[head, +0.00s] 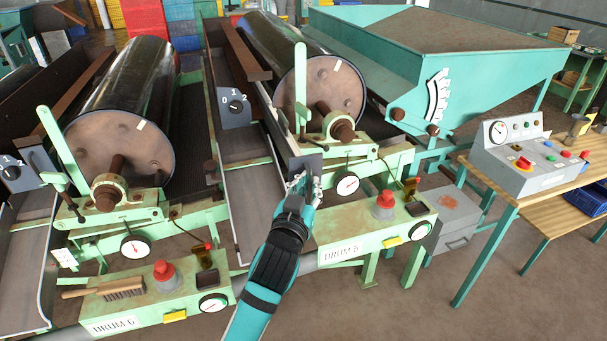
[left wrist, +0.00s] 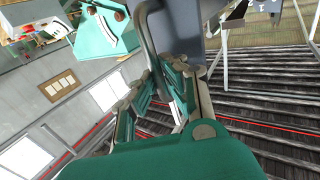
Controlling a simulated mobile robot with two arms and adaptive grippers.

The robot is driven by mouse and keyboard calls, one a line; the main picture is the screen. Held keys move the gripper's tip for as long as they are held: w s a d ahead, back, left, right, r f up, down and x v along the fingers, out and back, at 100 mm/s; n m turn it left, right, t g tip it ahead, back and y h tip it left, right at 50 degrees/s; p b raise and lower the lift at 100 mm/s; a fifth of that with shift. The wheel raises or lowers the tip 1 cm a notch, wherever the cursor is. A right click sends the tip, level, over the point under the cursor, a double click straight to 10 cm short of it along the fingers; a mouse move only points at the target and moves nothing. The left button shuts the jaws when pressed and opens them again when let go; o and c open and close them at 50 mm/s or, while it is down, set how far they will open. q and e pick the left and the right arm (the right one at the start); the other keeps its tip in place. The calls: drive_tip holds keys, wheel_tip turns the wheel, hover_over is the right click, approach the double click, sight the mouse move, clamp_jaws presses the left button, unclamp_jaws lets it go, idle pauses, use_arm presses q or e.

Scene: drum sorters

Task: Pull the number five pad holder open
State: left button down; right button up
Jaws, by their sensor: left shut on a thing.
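The drum 5 machine carries a "DRUM 5" label (head: 340,253) on its green front beam, below a large dark drum (head: 285,62). A long dark holder (head: 262,105) runs along the drum's left side and ends in a dark plate (head: 306,162) at the front. My left gripper (head: 301,184) is at this front end, just below the plate. In the left wrist view, my left gripper (left wrist: 167,97) is shut on a grey bent handle (left wrist: 149,45) beside a grey panel (left wrist: 185,28). The gripper partly hides the grip. My right gripper is not in view.
The drum 6 machine (head: 108,323) stands at the left with a brush (head: 122,288) on its beam. A red button (head: 384,203) and gauges sit close right of my left arm. A control desk (head: 515,155) stands on a table at the right. Floor is free at the lower right.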

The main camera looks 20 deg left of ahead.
use_arm(q)
drive_tip(key=shift+s+d+r, duration=0.2)
drive_tip(key=shift+s+d, duration=0.2)
drive_tip(key=shift+s, duration=0.15)
drive_tip(key=shift+s+d+r, duration=0.15)
drive_tip(key=shift+s+d, duration=0.2)
drive_tip(key=shift+s, duration=0.2)
drive_tip(key=c, duration=1.4)
unclamp_jaws()
drive_tip(key=shift+d, duration=0.15)
drive_tip(key=shift+s+a, duration=0.15)
drive_tip(key=shift+a, duration=0.05)
drive_tip(key=shift+s+f, duration=0.1)
drive_tip(key=shift+f, duration=0.05)
drive_tip(key=s, duration=1.2)
drive_tip(key=shift+w, duration=0.1)
